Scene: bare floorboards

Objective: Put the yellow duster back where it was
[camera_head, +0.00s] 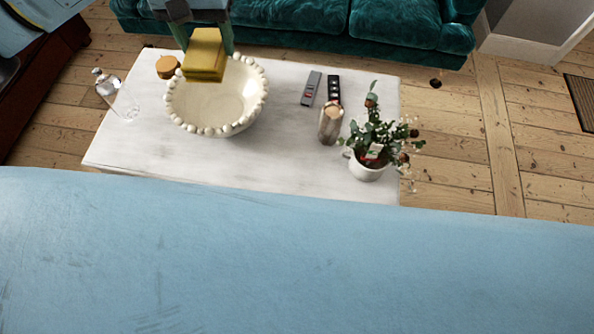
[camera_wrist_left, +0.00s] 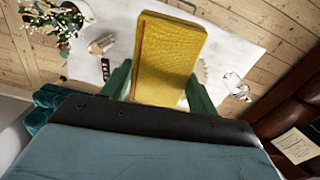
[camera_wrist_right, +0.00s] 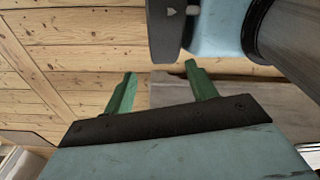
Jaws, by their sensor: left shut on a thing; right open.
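The yellow duster (camera_head: 205,55) is a folded yellow block held up over the back rim of a cream bowl with a beaded edge (camera_head: 222,95). My left gripper (camera_head: 205,48) is shut on the duster, with a green finger on each side of it. In the left wrist view the duster (camera_wrist_left: 168,55) stands between the two green fingers (camera_wrist_left: 160,88) and hides much of the table behind it. My right gripper (camera_wrist_right: 160,90) is open and empty in the right wrist view, with floorboards beyond it.
On the white table (camera_head: 270,165) stand a potted plant (camera_head: 367,168), a wooden cylinder (camera_head: 330,124), two remotes (camera_head: 311,88) (camera_head: 334,88), a round orange-brown item (camera_head: 167,67) and a clear glass vessel (camera_head: 108,88). A green sofa (camera_head: 300,20) is behind. The table's front middle is clear.

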